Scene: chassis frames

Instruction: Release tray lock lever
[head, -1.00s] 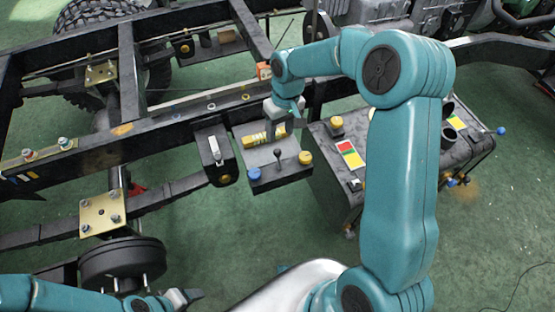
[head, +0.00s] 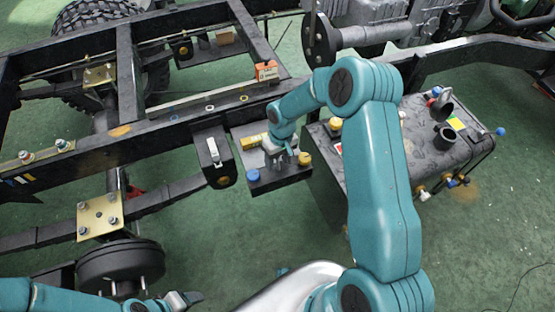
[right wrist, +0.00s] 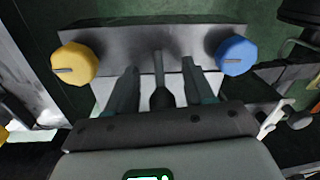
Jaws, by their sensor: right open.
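The small grey tray (head: 285,180) is fixed beside the chassis rail, with a blue knob (head: 254,175) and a yellow knob (head: 304,158) at its front corners. Both knobs also show in the right wrist view, yellow (right wrist: 75,63) at left and blue (right wrist: 237,55) at right. Between them stands a dark lever (right wrist: 159,72). My right gripper (head: 277,160) is over the tray, open, with one finger on each side of the lever; gaps show on both sides. In the head view the gripper mostly hides the lever. My left gripper (head: 182,300) is low at the bottom left, its opening unclear.
A yellow cylinder (head: 254,141) lies at the back of the tray. A black box with a white latch (head: 213,152) hangs just left. A large dark case (head: 425,150) with knobs and ports stands right. The chassis rail (head: 150,141) runs behind.

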